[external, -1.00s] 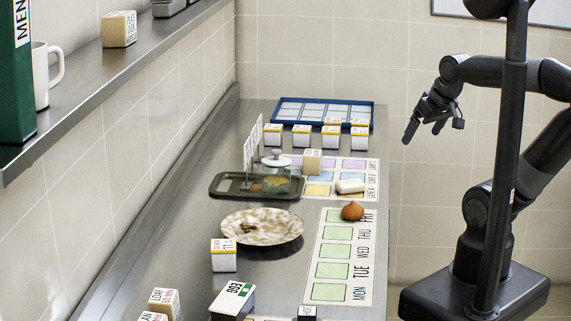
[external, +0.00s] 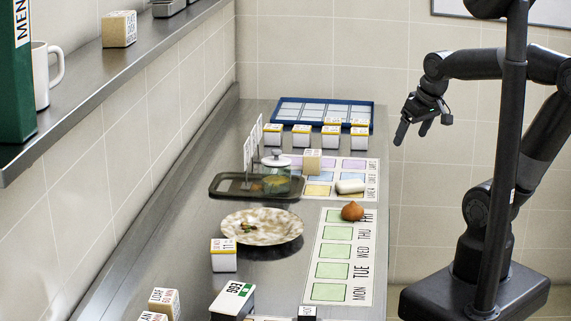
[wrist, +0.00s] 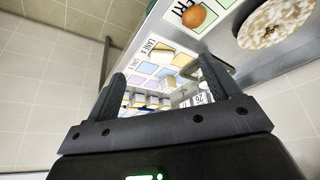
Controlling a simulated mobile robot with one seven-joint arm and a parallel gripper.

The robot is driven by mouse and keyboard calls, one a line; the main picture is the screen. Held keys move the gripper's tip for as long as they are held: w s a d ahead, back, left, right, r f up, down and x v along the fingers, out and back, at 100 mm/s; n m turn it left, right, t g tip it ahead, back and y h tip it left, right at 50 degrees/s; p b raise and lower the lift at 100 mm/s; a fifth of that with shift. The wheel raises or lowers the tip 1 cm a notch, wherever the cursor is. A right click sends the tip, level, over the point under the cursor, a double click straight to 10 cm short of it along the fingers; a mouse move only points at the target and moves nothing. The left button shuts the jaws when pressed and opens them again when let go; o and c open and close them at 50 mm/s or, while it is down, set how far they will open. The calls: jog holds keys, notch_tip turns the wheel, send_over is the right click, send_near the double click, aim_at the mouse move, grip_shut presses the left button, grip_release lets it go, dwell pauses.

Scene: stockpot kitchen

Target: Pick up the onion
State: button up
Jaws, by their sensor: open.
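The brown onion (external: 352,211) sits on the FRI end of the white weekday mat (external: 318,291), on the steel counter. In the wrist view the onion (wrist: 194,17) lies near the top edge, beside the letters FRI. My gripper (external: 411,132) is open and empty. It hangs in the air above the counter's right side, up and to the right of the onion, fingers pointing down. In the wrist view the two dark fingers of my gripper (wrist: 165,85) stand apart with nothing held between them.
A speckled plate (external: 262,226) with scraps lies left of the onion. Behind are a coloured lane mat (external: 350,164) with a white item, a dark tray (external: 226,192) with a glass jar (external: 276,172), several small boxes (external: 302,135) and a blue-rimmed tray (external: 325,103). A shelf (external: 125,75) overhangs the left.

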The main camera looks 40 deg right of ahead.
jog(key=w+a+f+n+g, duration=0.2)
jog(key=w+a+f, duration=0.2)
jog(key=w, duration=0.2)
jog(key=n+g, duration=0.1)
jog(key=g, duration=0.2)
send_over(353, 206)
jog(key=f, duration=0.7)
jog(key=shift+w+d, duration=0.2)
jog(key=shift+w, duration=0.2)
notch_tip(353, 206, down, 5)
jog(key=shift+f, duration=0.2)
jog(key=shift+d+f, duration=0.15)
jog(key=shift+f, duration=1.3)
jog(key=shift+d+f, duration=0.1)
jog(key=shift+f, duration=1.3)
jog(key=shift+c, duration=0.3)
jog(key=c, duration=1)
jog(key=shift+w+r, duration=0.1)
